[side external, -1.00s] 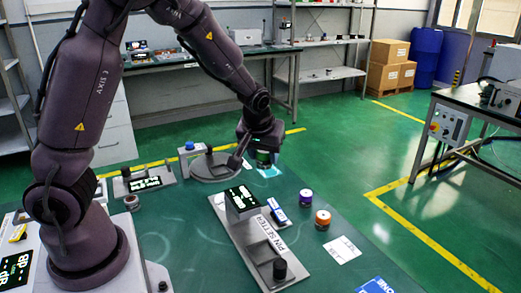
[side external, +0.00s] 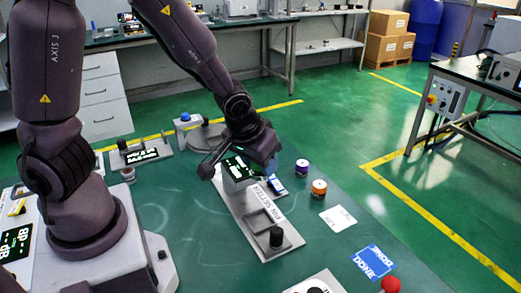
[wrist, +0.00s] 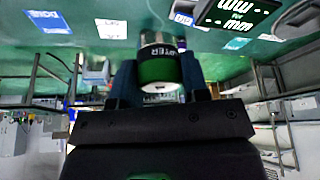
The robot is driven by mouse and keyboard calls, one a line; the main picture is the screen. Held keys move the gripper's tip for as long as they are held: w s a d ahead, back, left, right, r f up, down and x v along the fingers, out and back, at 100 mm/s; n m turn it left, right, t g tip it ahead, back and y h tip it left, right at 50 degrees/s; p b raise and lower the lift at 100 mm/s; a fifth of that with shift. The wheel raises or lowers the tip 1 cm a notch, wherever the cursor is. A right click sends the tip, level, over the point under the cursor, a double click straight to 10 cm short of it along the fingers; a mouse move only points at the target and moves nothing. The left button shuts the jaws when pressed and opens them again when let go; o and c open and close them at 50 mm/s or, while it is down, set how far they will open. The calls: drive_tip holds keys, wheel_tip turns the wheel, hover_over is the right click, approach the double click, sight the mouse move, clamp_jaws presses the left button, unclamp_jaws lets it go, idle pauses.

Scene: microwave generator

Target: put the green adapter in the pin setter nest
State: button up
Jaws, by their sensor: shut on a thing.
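The green adapter (wrist: 158,70) is a short cylinder with a green band, white lettering and a metallic end. In the wrist view it sits between the two fingers of my gripper (wrist: 160,85), which is shut on it. In the side view my gripper (side external: 266,165) is at the far end of the pin setter (side external: 243,214), beside its lit display (side external: 239,170). The adapter is mostly hidden there by the gripper. The pin setter is a long grey plate with a "PIN SETTER" label and a dark knob (side external: 277,237). I cannot clearly make out its nest.
A purple-topped cylinder (side external: 302,168) and an orange cylinder (side external: 319,189) stand right of the pin setter. A white card (side external: 338,219) and a blue "DONE" mark (side external: 374,261) lie nearer. A round grey base (side external: 205,137) is behind. A red button (side external: 390,285) is at front right.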

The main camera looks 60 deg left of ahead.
drive_tip(key=shift+f, duration=6.65)
drive_tip(key=shift+f, duration=0.6)
